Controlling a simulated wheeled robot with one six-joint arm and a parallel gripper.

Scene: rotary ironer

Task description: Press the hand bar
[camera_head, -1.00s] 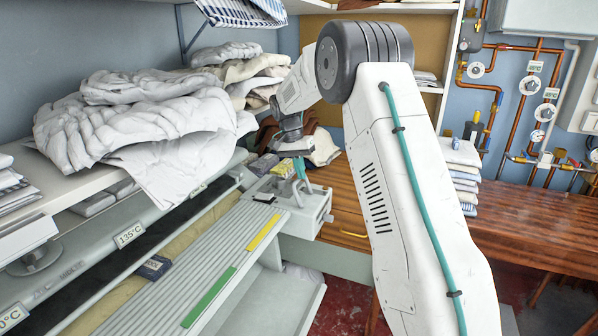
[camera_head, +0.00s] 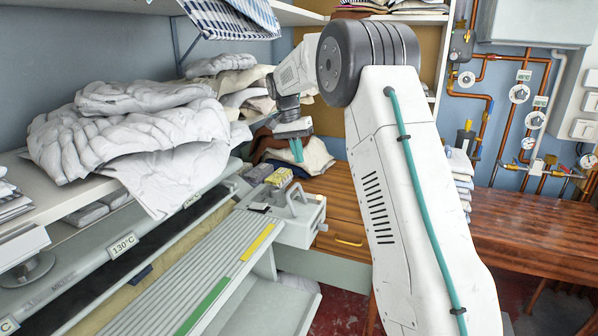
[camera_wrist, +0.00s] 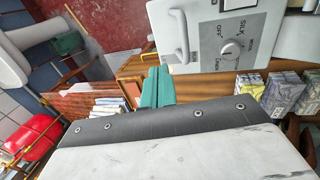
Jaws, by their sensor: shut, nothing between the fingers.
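The pale grey looped handle that looks like the hand bar (camera_head: 295,194) stands on the control box (camera_head: 302,232) at the right end of the ironer. In the wrist view the bar (camera_wrist: 180,36) is at the top, beside a dial (camera_wrist: 230,49) marked "SILK" and "OFF". My gripper (camera_head: 297,150) is shut and empty, its teal fingers pointing down above and apart from the bar in the head view. In the wrist view my gripper (camera_wrist: 157,86) shows below the box's edge, with a small gap to the bar.
Crumpled white linen (camera_head: 125,130) lies on the shelf left of my gripper. Small boxes (camera_head: 268,173) stand behind the control box. A wooden bench (camera_head: 530,225) with folded cloths is at the right. The slatted feed board (camera_head: 215,255) is clear.

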